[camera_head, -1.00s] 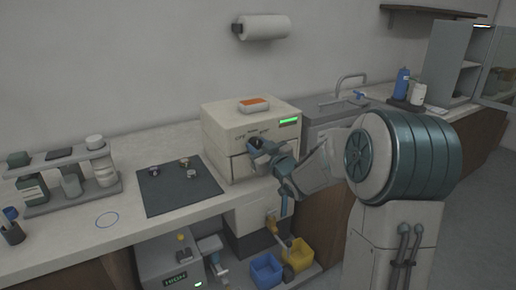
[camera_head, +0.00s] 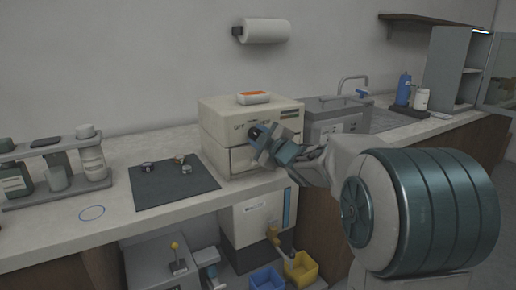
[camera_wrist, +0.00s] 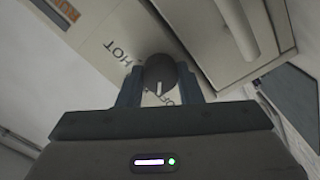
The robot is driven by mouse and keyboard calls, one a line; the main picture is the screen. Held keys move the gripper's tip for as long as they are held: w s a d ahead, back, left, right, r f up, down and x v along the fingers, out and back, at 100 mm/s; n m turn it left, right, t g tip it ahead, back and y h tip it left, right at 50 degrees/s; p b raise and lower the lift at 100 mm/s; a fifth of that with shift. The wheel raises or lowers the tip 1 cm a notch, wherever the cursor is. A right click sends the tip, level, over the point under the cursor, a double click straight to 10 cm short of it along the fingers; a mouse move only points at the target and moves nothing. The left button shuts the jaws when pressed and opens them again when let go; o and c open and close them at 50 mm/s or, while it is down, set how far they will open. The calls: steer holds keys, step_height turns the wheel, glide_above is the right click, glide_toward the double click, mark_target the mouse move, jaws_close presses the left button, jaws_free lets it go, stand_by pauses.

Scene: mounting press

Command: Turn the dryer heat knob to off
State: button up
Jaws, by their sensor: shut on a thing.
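The dryer (camera_head: 222,117) is a cream box on the counter. Its heat knob (camera_wrist: 157,72) is dark and round with a white pointer line. In the wrist view the pointer aims down the picture, toward a partly hidden label that begins "OF"; a "HOT" label (camera_wrist: 118,50) lies up and to the left. My gripper (camera_wrist: 160,86) is shut on the knob, one finger on each side. In the head view my gripper (camera_head: 259,141) is at the dryer's front panel and covers most of the knob. The dryer's display (camera_head: 290,110) is dark.
An orange-topped white box (camera_head: 254,98) sits on the dryer. A dark mat (camera_head: 172,188) with small metal parts lies to the left, beside a bottle rack (camera_head: 52,193). A sink (camera_head: 385,118) is to the right. Yellow (camera_head: 300,268) and blue bins stand below.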

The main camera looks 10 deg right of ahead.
steer(key=shift+f+n+b, duration=0.1)
steer(key=shift+n+b, duration=0.8)
steer(key=shift+n, duration=0.3)
steer(key=o, duration=1)
steer(key=shift+c, duration=0.2)
steer(key=shift+s, duration=0.1)
steer(key=p+v, duration=0.1)
steer(key=v, duration=1.2)
steer(key=shift+s+p, duration=0.3)
steer(key=shift+p, duration=0.05)
steer(key=shift+d, duration=0.1)
